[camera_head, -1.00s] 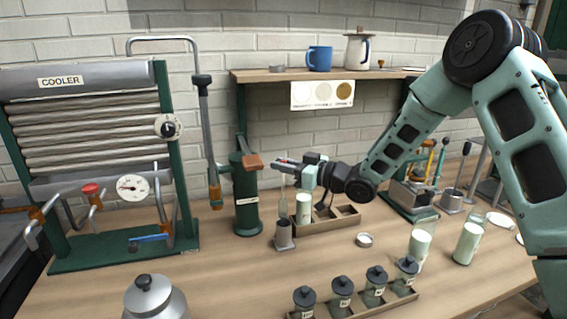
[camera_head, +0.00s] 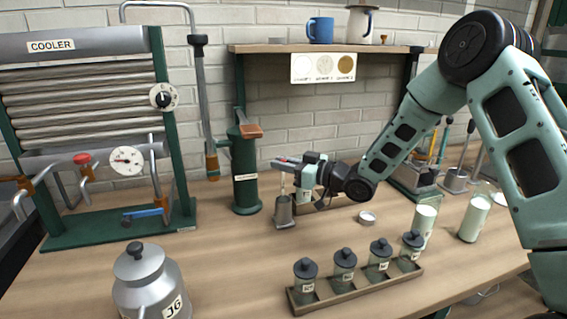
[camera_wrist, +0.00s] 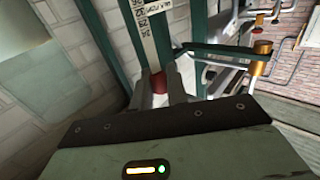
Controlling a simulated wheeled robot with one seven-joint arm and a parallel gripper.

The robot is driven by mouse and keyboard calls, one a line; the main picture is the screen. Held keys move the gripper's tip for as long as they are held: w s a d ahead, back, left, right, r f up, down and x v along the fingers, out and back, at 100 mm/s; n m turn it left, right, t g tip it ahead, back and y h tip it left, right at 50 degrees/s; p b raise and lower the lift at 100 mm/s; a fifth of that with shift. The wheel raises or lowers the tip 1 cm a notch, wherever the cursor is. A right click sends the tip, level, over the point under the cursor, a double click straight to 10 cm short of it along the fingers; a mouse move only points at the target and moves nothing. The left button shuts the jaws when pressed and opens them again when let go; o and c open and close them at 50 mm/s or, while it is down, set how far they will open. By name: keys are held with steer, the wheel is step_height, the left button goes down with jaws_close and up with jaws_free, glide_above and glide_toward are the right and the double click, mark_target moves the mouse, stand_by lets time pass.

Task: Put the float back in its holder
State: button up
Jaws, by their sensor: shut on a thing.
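The float is a slim pale stem (camera_head: 283,185) below my gripper (camera_head: 284,164). In the wrist view its numbered scale (camera_wrist: 147,25) and a red part (camera_wrist: 158,82) show between the fingers of my gripper (camera_wrist: 160,88), which is shut on it. The holder is a grey metal cup (camera_head: 284,213) on the table, directly under my gripper. The float looks upright, with its lower part inside the cup; how deep it sits is hidden by the cup wall.
A green pump post (camera_head: 247,190) stands just left of the holder. A wooden tray (camera_head: 343,213) is behind it on the right, partly behind my arm. A small round dish (camera_head: 367,217) lies to the right. A rack of lidded jars (camera_head: 333,295) is in front.

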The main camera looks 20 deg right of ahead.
steer(key=shift+f, duration=0.35)
steer(key=o, duration=0.8)
steer(key=shift+o, duration=0.2)
steer(key=b+v, duration=0.2)
steer(key=v, duration=1.5)
steer(key=shift+d, duration=0.2)
